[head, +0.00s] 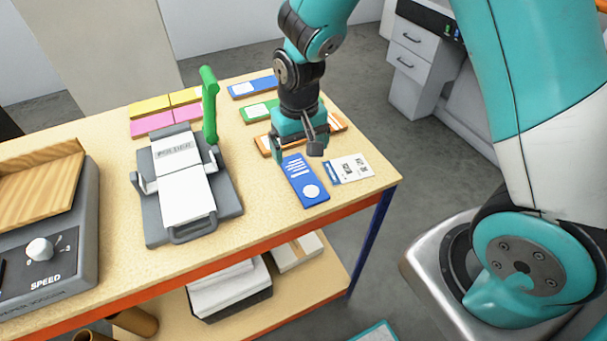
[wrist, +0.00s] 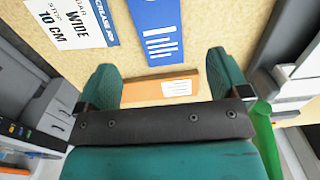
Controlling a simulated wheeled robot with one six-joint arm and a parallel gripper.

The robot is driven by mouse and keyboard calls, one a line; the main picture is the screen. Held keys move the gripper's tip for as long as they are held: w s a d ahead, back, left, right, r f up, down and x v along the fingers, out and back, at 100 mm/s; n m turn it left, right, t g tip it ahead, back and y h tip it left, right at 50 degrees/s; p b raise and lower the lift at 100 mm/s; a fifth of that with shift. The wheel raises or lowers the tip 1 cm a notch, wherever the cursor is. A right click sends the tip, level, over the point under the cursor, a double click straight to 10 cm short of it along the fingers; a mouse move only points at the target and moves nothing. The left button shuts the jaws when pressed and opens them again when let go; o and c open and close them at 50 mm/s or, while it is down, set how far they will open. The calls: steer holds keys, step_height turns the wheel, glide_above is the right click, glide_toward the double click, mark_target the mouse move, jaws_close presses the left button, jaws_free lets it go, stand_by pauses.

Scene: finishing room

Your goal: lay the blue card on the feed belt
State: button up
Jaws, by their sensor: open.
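A blue card (head: 305,180) with white stripes and a white disc lies flat near the table's front right edge. Its striped end also shows in the wrist view (wrist: 157,30), just beyond my fingertips. My gripper (head: 296,151) is open and empty, low over the table at the card's far end. In the wrist view, an orange card (wrist: 160,89) shows between its fingers. A second blue card (head: 252,87) lies at the back of the table. At the left edge is a grey unit (head: 72,275) marked SPEED with a wood-patterned top; I cannot tell whether it is the feed belt.
A white printed card (head: 350,168) lies right of the blue card. A grey press-like device (head: 226,195) with a green lever (head: 209,105) stands left of it. A green card (head: 256,111) and yellow and pink pads (head: 152,122) lie behind. The table's front edge is close.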

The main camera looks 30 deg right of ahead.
mark_target(301, 175)
steer(key=shift+s+f+p, duration=0.1)
steer(key=shift+f+p, duration=0.95)
steer(key=shift+f, duration=2.6)
steer(key=c, duration=1.1)
steer(key=shift+o, duration=0.2)
steer(key=shift+r, duration=0.15)
step_height(301, 175, up, 10)
steer(key=b, duration=0.2)
steer(key=d+f+p, duration=0.2)
steer(key=s+d+f+p, duration=0.1)
steer(key=d+f+p, duration=0.1)
steer(key=d, duration=0.1)
steer(key=d+f+p, duration=0.2)
steer(key=d+f, duration=0.1)
steer(key=shift+s+d, duration=0.1)
steer(key=shift+s, duration=0.05)
steer(key=shift+d+f, duration=0.2)
steer(key=shift+f, duration=0.15)
